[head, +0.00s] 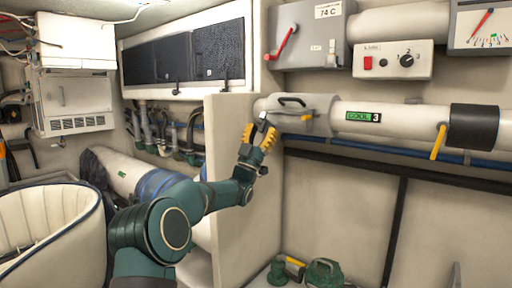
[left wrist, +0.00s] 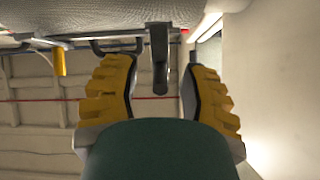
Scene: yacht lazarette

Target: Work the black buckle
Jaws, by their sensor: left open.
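The black buckle (left wrist: 159,58) shows in the left wrist view as a dark flat lever hanging from the underside of a pale housing. In the head view the housing (head: 318,122) sits at the left end of the white pipe, and the buckle is mostly hidden by my fingers. My left gripper (head: 260,135) is open at this end. In the left wrist view its yellow-backed fingers (left wrist: 160,88) stand on either side of the buckle, with a visible gap on each side. My right gripper is in neither view.
A black handle (head: 291,101) and a yellow tab (head: 306,118) sit on the housing close to my gripper. A yellow lever (head: 438,142) hangs farther right on the pipe. A beige partition (head: 232,215) stands just behind my wrist. Green items (head: 322,273) lie low down.

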